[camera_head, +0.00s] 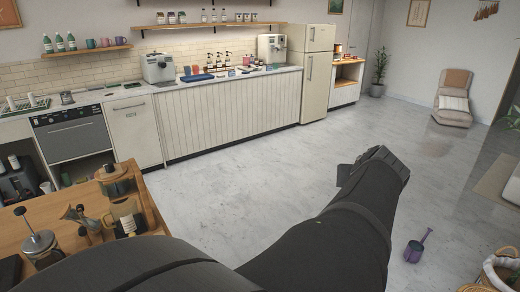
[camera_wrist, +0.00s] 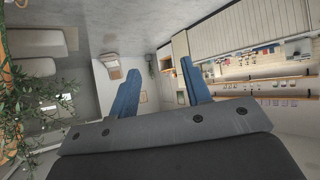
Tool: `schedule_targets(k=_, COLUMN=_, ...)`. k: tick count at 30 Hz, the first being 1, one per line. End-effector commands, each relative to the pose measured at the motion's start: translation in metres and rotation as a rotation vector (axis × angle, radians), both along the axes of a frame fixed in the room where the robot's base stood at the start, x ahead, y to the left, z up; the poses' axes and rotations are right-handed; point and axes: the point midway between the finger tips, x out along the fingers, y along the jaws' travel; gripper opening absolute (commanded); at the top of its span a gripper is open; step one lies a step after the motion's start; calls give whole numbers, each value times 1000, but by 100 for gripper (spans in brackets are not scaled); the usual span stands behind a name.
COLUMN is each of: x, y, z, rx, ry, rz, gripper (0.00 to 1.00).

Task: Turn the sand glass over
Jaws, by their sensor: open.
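I cannot make out a sand glass for sure in either view. The wooden coffee cart top (camera_head: 150,208), at the lower left of the head view, bears several small items, partly hidden by my arm. My gripper (camera_head: 374,163) is raised over the open floor in the head view, well to the right of the cart. In the wrist view my gripper (camera_wrist: 160,66) shows two blue fingers spread apart, with nothing between them. The wrist view is tilted and shows the room, not the cart top.
A purple object (camera_head: 414,250) is on the floor at the lower right. A long counter (camera_head: 230,125) and fridge (camera_head: 315,85) line the back. The middle floor is clear.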

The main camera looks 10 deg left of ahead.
Motion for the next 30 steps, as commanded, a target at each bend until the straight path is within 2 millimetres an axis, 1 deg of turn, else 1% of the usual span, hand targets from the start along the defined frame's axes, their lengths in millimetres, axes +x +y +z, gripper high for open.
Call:
schedule_targets(k=1, x=11, y=18, z=-3, rx=5, ry=-12, rz=35, gripper=44)
schedule_targets(k=5, x=35, y=65, z=-9, rx=19, ry=-45, rz=110, gripper=44)
schedule_targets(k=6, x=41, y=81, z=-11, rx=25, ry=-55, rz=132, gripper=44)
schedule_targets(k=8, x=49, y=105, z=-14, rx=33, ry=-69, rz=166, gripper=44)
schedule_targets(k=9, x=53, y=122, z=-17, rx=39, ry=-78, rz=189, gripper=44)
schedule_targets(k=10, x=56, y=134, z=-19, rx=44, ry=-83, rz=206, gripper=44)
schedule_targets(k=11, x=59, y=147, z=-21, rx=47, ry=-90, rz=222, gripper=44)
schedule_targets(k=12, x=62, y=164, z=-23, rx=53, ry=-97, rz=244, gripper=44)
schedule_targets(k=14, x=65, y=190, z=-27, rx=62, ry=-108, rz=275, gripper=44)
schedule_targets(k=15, x=66, y=207, z=-29, rx=68, ry=-115, rz=296, gripper=44)
schedule_targets(k=17, x=66, y=233, z=-34, rx=76, ry=-125, rz=326, gripper=44)
schedule_targets(k=18, x=66, y=250, z=-36, rx=82, ry=-130, rz=346, gripper=44)
schedule_targets(k=19, x=65, y=263, z=-38, rx=86, ry=-135, rz=361, gripper=44)
schedule_targets(k=20, x=63, y=276, z=-41, rx=89, ry=-139, rz=376, gripper=44)
schedule_targets(k=21, x=61, y=293, z=-44, rx=94, ry=-143, rz=394, gripper=44)
schedule_targets(k=23, x=56, y=318, z=-48, rx=102, ry=-151, rz=422, gripper=44)
schedule_targets(k=24, x=52, y=335, z=-51, rx=106, ry=-154, rz=440, gripper=44)
schedule_targets(k=26, x=45, y=360, z=-56, rx=113, ry=-161, rz=468, gripper=44)
schedule_targets(k=27, x=39, y=376, z=-60, rx=117, ry=-163, rz=486, gripper=44)
schedule_targets(k=29, x=29, y=400, z=-65, rx=121, ry=-168, rz=513, gripper=44)
schedule_targets(k=30, x=22, y=415, z=-68, rx=126, ry=-171, rz=531, gripper=44)
